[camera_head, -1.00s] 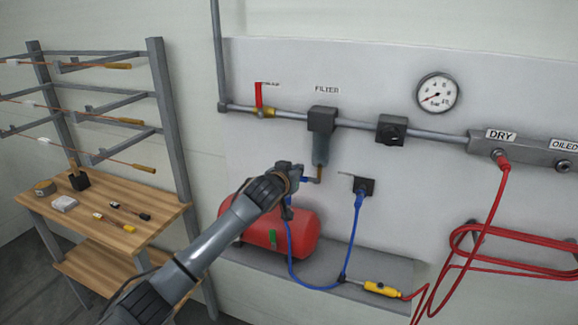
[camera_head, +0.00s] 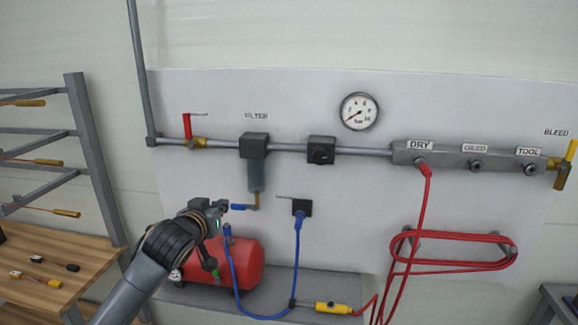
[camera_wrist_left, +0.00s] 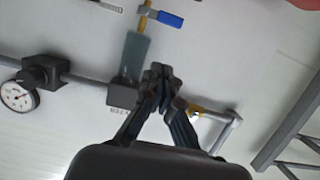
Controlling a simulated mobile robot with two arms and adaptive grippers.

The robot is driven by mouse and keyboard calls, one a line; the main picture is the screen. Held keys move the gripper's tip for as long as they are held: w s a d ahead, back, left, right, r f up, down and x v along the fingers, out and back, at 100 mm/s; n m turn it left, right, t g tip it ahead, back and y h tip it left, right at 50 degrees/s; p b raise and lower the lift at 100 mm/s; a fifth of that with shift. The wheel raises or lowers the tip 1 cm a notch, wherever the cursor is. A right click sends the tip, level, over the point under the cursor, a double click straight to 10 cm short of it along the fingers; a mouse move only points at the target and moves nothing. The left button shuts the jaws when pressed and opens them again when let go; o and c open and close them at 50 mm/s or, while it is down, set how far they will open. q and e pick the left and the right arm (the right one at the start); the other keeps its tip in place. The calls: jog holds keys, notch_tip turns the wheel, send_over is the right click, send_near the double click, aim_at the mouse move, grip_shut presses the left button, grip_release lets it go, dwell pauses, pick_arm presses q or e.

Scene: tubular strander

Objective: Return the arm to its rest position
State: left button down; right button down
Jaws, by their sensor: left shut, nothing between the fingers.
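My left arm comes in from the lower left in the head view. Its gripper (camera_head: 212,212) is in front of the panel, just left of the filter's blue drain handle (camera_head: 243,207) and above the red tank (camera_head: 232,265). In the left wrist view the left gripper (camera_wrist_left: 161,72) has its fingertips together with nothing between them. Beyond them are the filter bowl (camera_wrist_left: 135,54) and the blue handle (camera_wrist_left: 170,19), apart from the fingers. My right gripper is not in view.
The panel carries a pipe with a red-handled valve (camera_head: 187,125), a gauge (camera_head: 359,111) and a manifold (camera_head: 470,158) with a red hose (camera_head: 428,190). A blue hose (camera_head: 296,260) hangs below. A wooden table (camera_head: 60,270) stands at the left, a rack above it.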

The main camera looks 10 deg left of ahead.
pick_arm(q)
jog(key=s+d+f+m+g, duration=0.1)
jog(key=s+d+f+g, duration=0.15)
jog(key=s+f, duration=0.75)
jog(key=s+d+f+g, duration=0.25)
jog(key=s+f, duration=0.55)
jog(key=f, duration=0.4)
jog(key=s+a+f+g, duration=0.1)
jog(key=s+f+g, duration=0.25)
jog(key=s, duration=0.85)
jog(key=s+f+g, duration=0.3)
jog(key=s+f, duration=0.2)
jog(key=s, duration=0.8)
notch_tip(320, 180, down, 27)
jog(key=m+g, duration=0.1)
jog(key=s+a+f+g+b, duration=0.1)
jog(key=s+a+f, duration=0.2)
jog(key=s+f, duration=1.3)
jog(key=shift+s+f+y, duration=0.3)
jog(key=shift+s+y, duration=0.1)
jog(key=shift+s, duration=0.35)
